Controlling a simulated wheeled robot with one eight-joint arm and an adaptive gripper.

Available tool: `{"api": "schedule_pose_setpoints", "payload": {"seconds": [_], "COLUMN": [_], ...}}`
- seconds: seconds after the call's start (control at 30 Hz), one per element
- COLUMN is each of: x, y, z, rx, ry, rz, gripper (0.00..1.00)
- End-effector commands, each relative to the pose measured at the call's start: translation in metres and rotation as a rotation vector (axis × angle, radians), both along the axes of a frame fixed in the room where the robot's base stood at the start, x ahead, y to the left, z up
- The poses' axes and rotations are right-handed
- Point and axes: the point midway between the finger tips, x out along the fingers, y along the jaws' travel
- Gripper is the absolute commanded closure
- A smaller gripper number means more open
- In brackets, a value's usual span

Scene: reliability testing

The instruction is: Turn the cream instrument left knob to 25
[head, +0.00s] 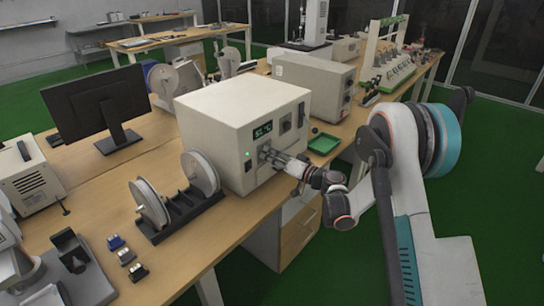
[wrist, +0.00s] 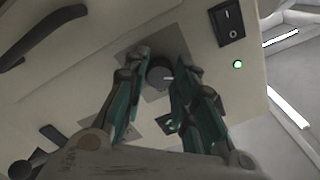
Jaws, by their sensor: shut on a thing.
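The cream instrument (head: 215,108) stands on the wooden bench, with a lit green display (head: 262,130) on its front panel. My gripper (head: 268,155) is at the lower part of that panel and hides the knob in the head view. In the wrist view the grey round left knob (wrist: 159,74) sits between the two fingers of my gripper (wrist: 160,84), which is shut on it. A short white pointer mark on the knob points to the right of the picture. No scale number is readable.
A black rocker switch (wrist: 228,22) and a green lamp (wrist: 238,64) are beside the knob on the panel. A green tray (head: 324,144) lies right of the instrument. A spool rack (head: 180,205) stands at its left. Another beige instrument (head: 315,82) is behind.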

Motion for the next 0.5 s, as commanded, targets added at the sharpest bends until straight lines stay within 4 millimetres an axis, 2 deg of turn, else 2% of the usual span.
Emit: {"api": "schedule_pose_setpoints", "payload": {"seconds": [0.5], "x": [-0.0012], "y": [0.0006], "z": [-0.0022], "rx": [-0.081], "ry": [-0.100], "rz": [0.003], "gripper": [0.98]}}
